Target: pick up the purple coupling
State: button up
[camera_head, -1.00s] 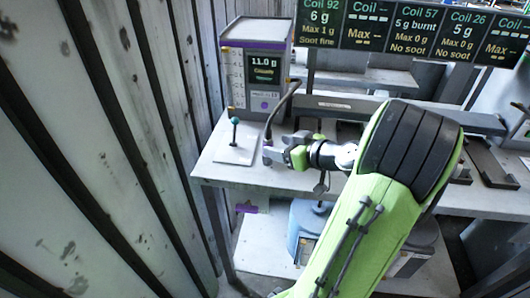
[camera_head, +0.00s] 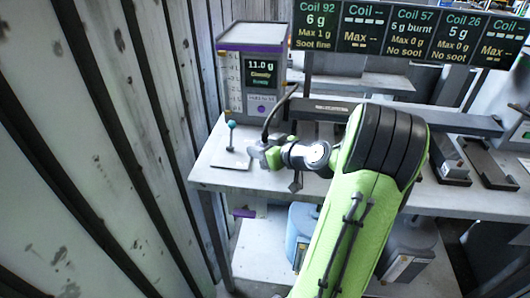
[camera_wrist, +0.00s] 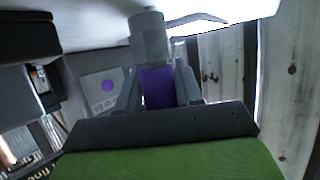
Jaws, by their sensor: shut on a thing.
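The purple coupling (camera_wrist: 157,88) sits between the two dark fingers of my gripper (camera_wrist: 160,92) in the wrist view. The fingers press against its sides, and a grey cylinder (camera_wrist: 148,38) stands just beyond it. In the head view my gripper (camera_head: 258,155) is over the left part of the workbench (camera_head: 222,178), at its front. The coupling is not clearly visible there. A dark hose (camera_head: 276,112) rises from beside the gripper toward the upper right.
A grey-and-purple machine (camera_head: 232,85) reading 11.0 g stands behind the gripper. A small plate with a blue-topped lever (camera_head: 231,125) is at the left. A purple piece (camera_head: 243,213) shows below the bench edge. A plank wall (camera_head: 110,160) borders the left side.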

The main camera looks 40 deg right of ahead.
grip_shut()
notch_tip(320, 180, up, 10)
jog(key=p, duration=0.3)
jog(key=shift+p, duration=0.35)
